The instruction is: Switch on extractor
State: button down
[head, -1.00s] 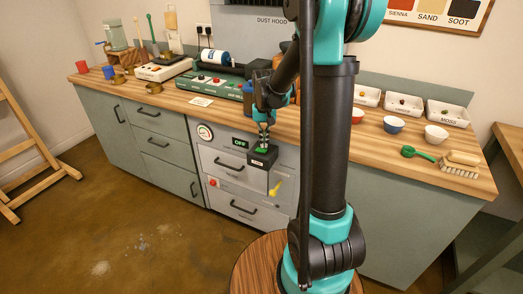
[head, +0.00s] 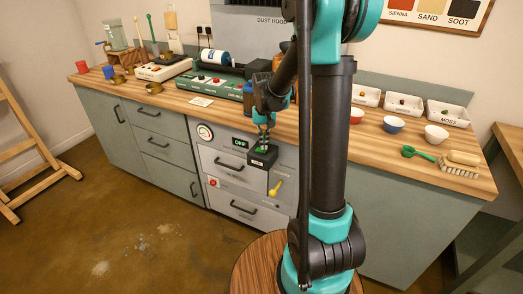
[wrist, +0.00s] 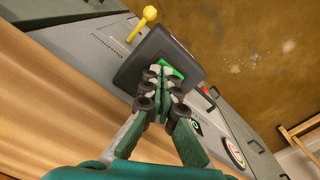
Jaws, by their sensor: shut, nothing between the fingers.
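The extractor panel (head: 204,158) is set into the front of the counter, with a small display (head: 241,141) that reads OFF. A black switch box (head: 262,161) sticks out from it and has a green button on top. My gripper (head: 264,145) is shut and empty, pointing down at this box. In the wrist view, the shut fingertips (wrist: 160,76) overlap the green button (wrist: 172,69) on the black box and hide part of it. I cannot tell whether they touch it.
A yellow lever (head: 275,188) sits to the right of the panel and a red knob (head: 212,182) to its left, with a gauge (head: 205,132) above. The counter (head: 385,150) holds bowls, trays and a brush (head: 459,169) at the right. Open floor lies at the front left.

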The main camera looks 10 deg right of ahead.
jog(key=shift+f, duration=0.55)
dwell(0.4)
jog(key=shift+r, duration=3.5)
jog(key=s+d+f+t, duration=0.2)
jog(key=s+f, duration=0.2)
jog(key=s, duration=0.7)
jog(key=s+d+f+n+t, duration=0.1)
jog(key=s+d+f+t, duration=0.1)
jog(key=s, duration=0.9)
jog(key=shift+f, duration=0.85)
